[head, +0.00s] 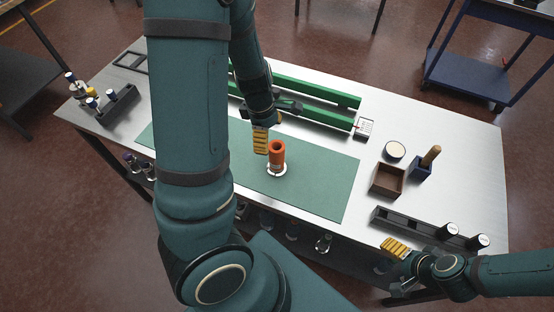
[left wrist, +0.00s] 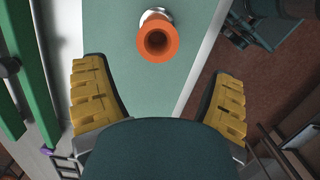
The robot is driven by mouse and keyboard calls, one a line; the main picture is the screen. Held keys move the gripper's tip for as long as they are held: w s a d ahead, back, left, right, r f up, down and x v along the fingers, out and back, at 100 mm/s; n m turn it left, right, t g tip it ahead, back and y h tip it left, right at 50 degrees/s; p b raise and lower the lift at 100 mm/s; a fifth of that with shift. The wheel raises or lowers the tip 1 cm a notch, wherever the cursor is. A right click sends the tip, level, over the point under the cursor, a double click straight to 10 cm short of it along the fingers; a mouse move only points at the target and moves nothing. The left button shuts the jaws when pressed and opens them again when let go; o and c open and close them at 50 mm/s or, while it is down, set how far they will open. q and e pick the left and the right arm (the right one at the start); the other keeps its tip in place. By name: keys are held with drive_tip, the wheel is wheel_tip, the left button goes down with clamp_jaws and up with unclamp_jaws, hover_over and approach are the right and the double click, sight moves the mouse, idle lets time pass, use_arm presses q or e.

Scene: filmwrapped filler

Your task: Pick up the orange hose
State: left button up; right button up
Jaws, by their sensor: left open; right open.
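The orange hose (head: 277,153) is a short upright tube with an open top. It stands on a small white round base (head: 277,170) on the green mat (head: 325,185). In the left wrist view the hose (left wrist: 157,40) is seen from above, beyond the fingertips and near the middle of the gap. My left gripper (head: 268,138) has yellow ribbed pads and is just left of the hose in the head view; in the left wrist view it is open and empty (left wrist: 158,88). My right gripper (head: 396,262) is open at the table's front right, well away from the hose.
Green rails (head: 315,87) lie behind the mat. A brown box (head: 388,180), a blue holder with a wooden-handled tool (head: 422,168) and a white-topped round container (head: 395,150) stand right. A black rack (head: 420,225) lies along the front right. The mat right of the hose is clear.

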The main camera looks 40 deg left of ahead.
sight(277, 149)
use_arm(q)
wheel_tip(277, 149, down, 2)
drive_tip(key=shift+w+d+f, duration=0.1)
drive_tip(key=shift+d+f, duration=0.05)
drive_tip(key=f, duration=0.1)
drive_tip(key=d+f+b, duration=0.1)
drive_tip(key=w+f+b, duration=0.1)
drive_tip(key=f, duration=0.1)
drive_tip(key=shift+d, duration=0.25)
drive_tip(key=shift+w+d+f, duration=0.1)
drive_tip(key=shift+f, duration=0.4)
drive_tip(key=shift+c, duration=0.3)
drive_tip(key=c, duration=1.3)
